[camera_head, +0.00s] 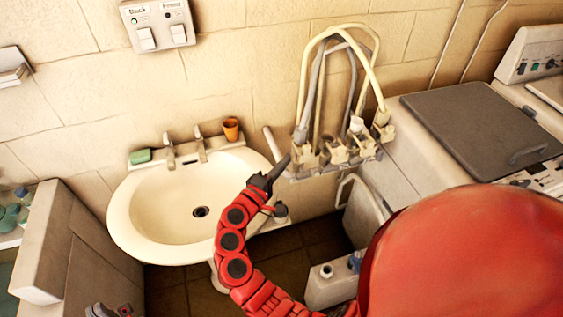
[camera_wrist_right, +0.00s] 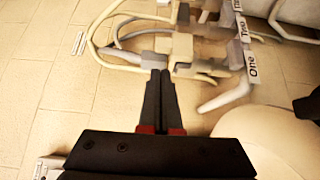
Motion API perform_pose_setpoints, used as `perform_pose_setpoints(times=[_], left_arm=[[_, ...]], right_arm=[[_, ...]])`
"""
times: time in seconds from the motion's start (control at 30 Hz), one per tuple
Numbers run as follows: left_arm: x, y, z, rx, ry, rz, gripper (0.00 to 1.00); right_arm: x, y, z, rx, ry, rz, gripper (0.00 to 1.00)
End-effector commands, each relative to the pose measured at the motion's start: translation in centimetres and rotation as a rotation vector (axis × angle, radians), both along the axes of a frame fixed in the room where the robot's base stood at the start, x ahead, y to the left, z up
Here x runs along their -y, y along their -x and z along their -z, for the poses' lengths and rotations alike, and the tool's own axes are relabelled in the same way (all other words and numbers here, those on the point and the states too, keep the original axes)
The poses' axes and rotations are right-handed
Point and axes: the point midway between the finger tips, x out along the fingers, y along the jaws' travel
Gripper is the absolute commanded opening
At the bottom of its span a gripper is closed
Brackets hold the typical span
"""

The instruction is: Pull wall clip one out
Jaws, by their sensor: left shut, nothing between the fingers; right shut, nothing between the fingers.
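Wall clip one (camera_head: 305,157) is the leftmost of a row of cream clips on the wall rail in the head view. In the right wrist view, clip one (camera_wrist_right: 185,52) lies beside the label "One" (camera_wrist_right: 252,67), with hoses running from the clips. My right gripper (camera_head: 285,164) is shut and empty, its fingertips right at the clip's near left side. In the right wrist view its fingertips (camera_wrist_right: 160,72) meet or nearly meet the clip; I cannot tell whether they touch. My left gripper (camera_head: 101,311) is shut and empty at the bottom left edge, partly cut off.
A white washbasin (camera_head: 130,215) with taps, a green soap (camera_head: 141,156) and an orange cup (camera_head: 231,129) stands left of the clips. A pale pipe (camera_head: 271,145) sticks out beside clip one. A washing machine (camera_head: 400,120) with a grey lid stands at right.

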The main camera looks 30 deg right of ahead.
Motion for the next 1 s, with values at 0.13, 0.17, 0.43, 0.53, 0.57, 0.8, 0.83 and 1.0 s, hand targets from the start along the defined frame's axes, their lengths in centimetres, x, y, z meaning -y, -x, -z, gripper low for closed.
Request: perform_pose_setpoints(times=[0.13, 0.17, 0.43, 0.53, 0.57, 0.8, 0.83, 1.0], left_arm=[[0.0, 0.0, -1.6, 0.000, 0.000, 0.000, 0.00], [0.0, 0.0, -1.7, 0.000, 0.000, 0.000, 0.00], [0.0, 0.0, -2.6, 0.000, 0.000, 0.000, 0.00], [0.0, 0.0, -2.6, 0.000, 0.000, 0.000, 0.00], [0.0, 0.0, -2.6, 0.000, 0.000, 0.000, 0.00], [0.0, 0.0, -2.6, 0.000, 0.000, 0.000, 0.00], [0.0, 0.0, -2.6, 0.000, 0.000, 0.000, 0.00], [0.0, 0.0, -2.7, 0.000, 0.000, 0.000, 0.00]], right_arm=[[2.8, -1.1, -0.3, -0.006, 0.002, 0.005, 0.00], [3.2, -1.3, -0.3, -0.006, 0.001, 0.005, 0.00], [5.6, -2.6, 0.0, -0.004, 0.001, 0.001, 0.00], [5.8, -2.7, 0.1, -0.004, 0.001, 0.000, 0.00], [5.8, -2.7, 0.1, -0.003, 0.000, -0.001, 0.00], [5.8, -2.7, 0.1, -0.003, 0.000, -0.002, 0.00], [5.8, -2.7, 0.1, -0.003, 0.000, -0.002, 0.00], [5.3, -1.3, 0.0, 0.000, 0.001, -0.002, 0.00]])
